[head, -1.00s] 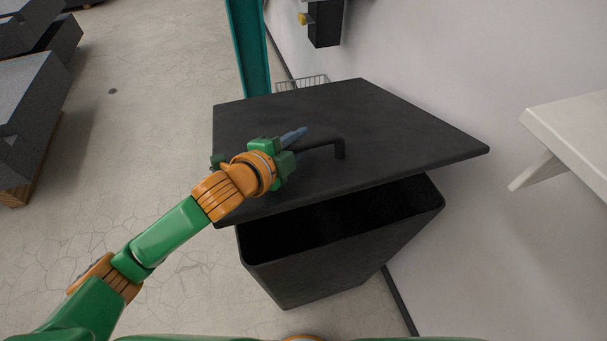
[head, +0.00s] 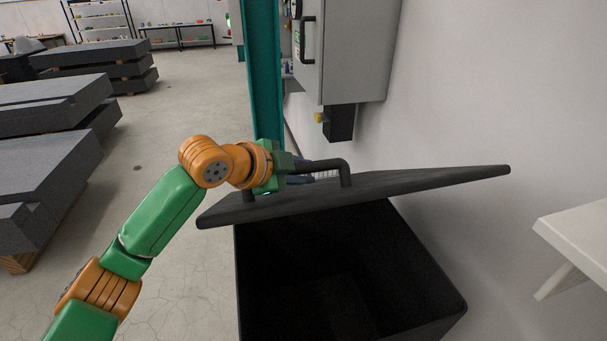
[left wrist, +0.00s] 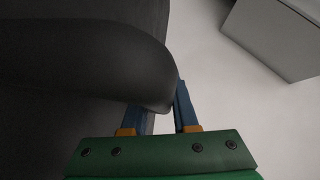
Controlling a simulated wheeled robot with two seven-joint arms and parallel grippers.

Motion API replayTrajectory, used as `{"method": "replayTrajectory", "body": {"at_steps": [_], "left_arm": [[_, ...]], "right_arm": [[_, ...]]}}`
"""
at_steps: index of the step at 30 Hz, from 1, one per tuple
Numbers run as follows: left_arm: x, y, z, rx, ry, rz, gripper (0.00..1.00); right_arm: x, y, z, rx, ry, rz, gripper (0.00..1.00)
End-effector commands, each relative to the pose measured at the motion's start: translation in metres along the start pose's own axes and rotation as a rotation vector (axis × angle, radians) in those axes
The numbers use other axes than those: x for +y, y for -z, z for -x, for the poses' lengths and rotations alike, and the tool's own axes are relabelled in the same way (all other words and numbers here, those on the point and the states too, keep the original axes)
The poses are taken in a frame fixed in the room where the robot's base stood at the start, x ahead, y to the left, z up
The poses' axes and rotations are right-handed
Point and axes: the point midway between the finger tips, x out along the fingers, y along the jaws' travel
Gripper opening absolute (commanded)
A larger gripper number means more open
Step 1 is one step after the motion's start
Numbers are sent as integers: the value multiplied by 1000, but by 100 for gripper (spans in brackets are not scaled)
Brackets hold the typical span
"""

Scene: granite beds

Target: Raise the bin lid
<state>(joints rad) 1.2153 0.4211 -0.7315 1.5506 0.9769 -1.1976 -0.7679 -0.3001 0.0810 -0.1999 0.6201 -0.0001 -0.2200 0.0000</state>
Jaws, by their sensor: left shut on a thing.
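The black bin (head: 345,270) stands at the lower middle of the head view, its opening showing a dark, empty-looking inside. Its black lid (head: 400,186) is tilted up well clear of the front rim. A black bar handle (head: 325,164) stands on top of the lid. My left gripper (head: 300,176) is shut on this handle, near its left part. In the left wrist view the handle (left wrist: 110,60) fills the upper left, large and dark, between and above the blue fingers (left wrist: 160,108). The fingertips are partly hidden by it. My right gripper is not in view.
A white wall (head: 450,100) runs along the right, with a white shelf (head: 580,235) jutting out. A grey cabinet (head: 345,50) hangs behind the lid, beside a teal post (head: 263,70). Stacked granite slabs (head: 45,165) stand at the left. The floor (head: 190,100) between is clear.

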Motion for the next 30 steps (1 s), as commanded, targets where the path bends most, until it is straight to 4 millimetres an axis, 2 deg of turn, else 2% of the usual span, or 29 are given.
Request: {"method": "replayTrajectory", "body": {"at_steps": [2, 3, 4, 14, 17, 24, 30], "left_arm": [[-1, 0, 0, 0, 3, 0, 0], [-1, 0, 0, 0, 3, 0, 33], [-1, 0, 0, 0, 3, 0, 40], [0, 0, 1, 1, 4, -1, 40], [1, -2, 14, 2, 9, -3, 40], [2, -1, 63, 1, 8, -2, 40], [1, 1, 73, 0, 4, -2, 40]], "right_arm": [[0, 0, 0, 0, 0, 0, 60], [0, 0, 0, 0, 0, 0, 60], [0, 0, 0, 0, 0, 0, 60], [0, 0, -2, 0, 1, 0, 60], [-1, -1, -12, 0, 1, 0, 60], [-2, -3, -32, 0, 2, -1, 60], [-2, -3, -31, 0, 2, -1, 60]]}}
